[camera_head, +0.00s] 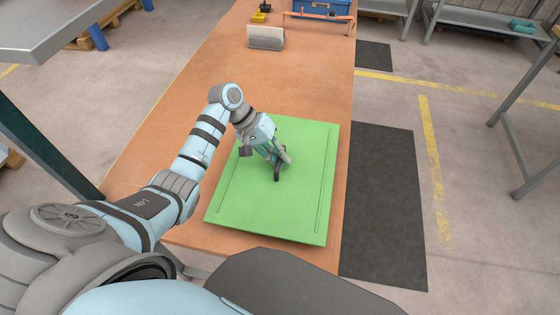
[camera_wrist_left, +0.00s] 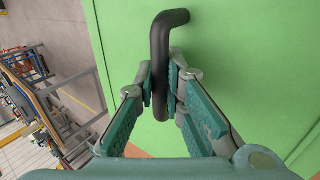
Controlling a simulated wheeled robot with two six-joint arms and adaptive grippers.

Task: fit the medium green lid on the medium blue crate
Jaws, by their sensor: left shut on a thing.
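The green lid (camera_head: 300,205) is a large flat panel with a groove near each side, lying over the near part of the orange bench. In the left wrist view the lid (camera_wrist_left: 245,60) fills most of the background. My left gripper (camera_head: 279,168) is at the middle of the lid, shut on its black bent handle (camera_wrist_left: 162,60). I cannot tell whether the lid rests on something or hangs above the bench. I see no blue crate under it; anything there is hidden. My right gripper is not in view.
The orange bench (camera_head: 215,85) is clear beyond the lid up to a grey metal holder (camera_head: 266,37). A blue box (camera_head: 322,7), an orange frame and a small yellow item stand at its far end. Dark mats (camera_head: 383,205) lie on the floor at right.

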